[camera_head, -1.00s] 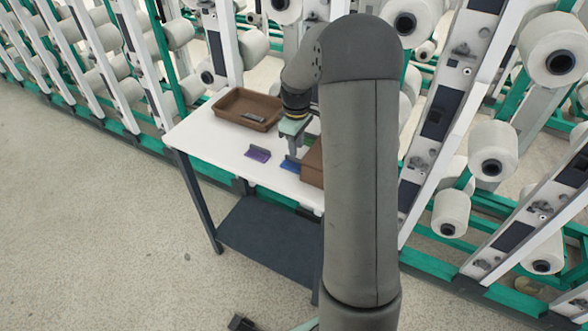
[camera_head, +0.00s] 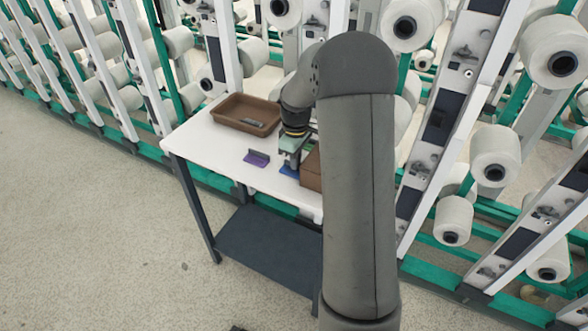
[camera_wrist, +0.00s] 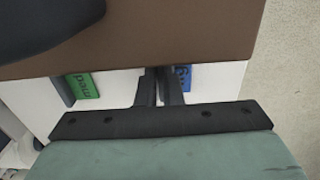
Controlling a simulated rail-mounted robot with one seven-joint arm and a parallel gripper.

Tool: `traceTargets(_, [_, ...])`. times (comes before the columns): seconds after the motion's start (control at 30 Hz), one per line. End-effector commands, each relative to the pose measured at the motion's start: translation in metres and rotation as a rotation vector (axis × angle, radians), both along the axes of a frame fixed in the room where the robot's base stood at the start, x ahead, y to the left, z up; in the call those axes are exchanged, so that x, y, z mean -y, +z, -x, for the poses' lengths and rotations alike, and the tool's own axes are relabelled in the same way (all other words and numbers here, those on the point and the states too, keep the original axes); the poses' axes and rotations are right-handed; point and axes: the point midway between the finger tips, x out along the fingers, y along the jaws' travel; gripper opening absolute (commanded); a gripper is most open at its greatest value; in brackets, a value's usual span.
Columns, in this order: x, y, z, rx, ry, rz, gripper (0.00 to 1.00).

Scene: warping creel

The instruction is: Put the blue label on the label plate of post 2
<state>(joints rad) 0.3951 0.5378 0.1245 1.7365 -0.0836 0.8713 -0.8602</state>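The blue label (camera_head: 289,171) lies on the white table (camera_head: 215,150) under my gripper (camera_head: 291,164). The wrist view shows a blue piece with dark lettering (camera_wrist: 184,77) right beside and partly behind the gripper's fingers (camera_wrist: 159,90). The two dark fingers are close together at the label's left edge. Whether they are closed on its upright part cannot be made out. The posts are slanted white uprights with dark plates (camera_head: 440,117); I cannot tell which one is post 2.
A purple label (camera_head: 257,158) lies left of the gripper. A green label (camera_wrist: 83,85) shows in the wrist view. A brown box (camera_head: 311,168) stands close by the gripper. A brown tray (camera_head: 228,122) holds a small grey item. White yarn bobbins (camera_head: 495,152) crowd the posts at right.

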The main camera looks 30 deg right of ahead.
Motion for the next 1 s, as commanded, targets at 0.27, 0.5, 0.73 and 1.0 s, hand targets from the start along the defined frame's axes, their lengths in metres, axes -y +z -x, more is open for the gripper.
traceTargets(0.27, [0.0, 0.0, 0.001, -0.003, 0.0, -0.001, 0.0])
traceTargets(0.5, [0.0, 0.019, 0.0, -0.002, 0.0, -0.001, 0.0])
traceTargets(0.73, [0.0, 0.03, 0.0, -0.002, 0.0, -0.001, 0.0])
traceTargets(1.0, [0.0, 0.031, 0.0, -0.001, 0.0, -0.001, 0.0])
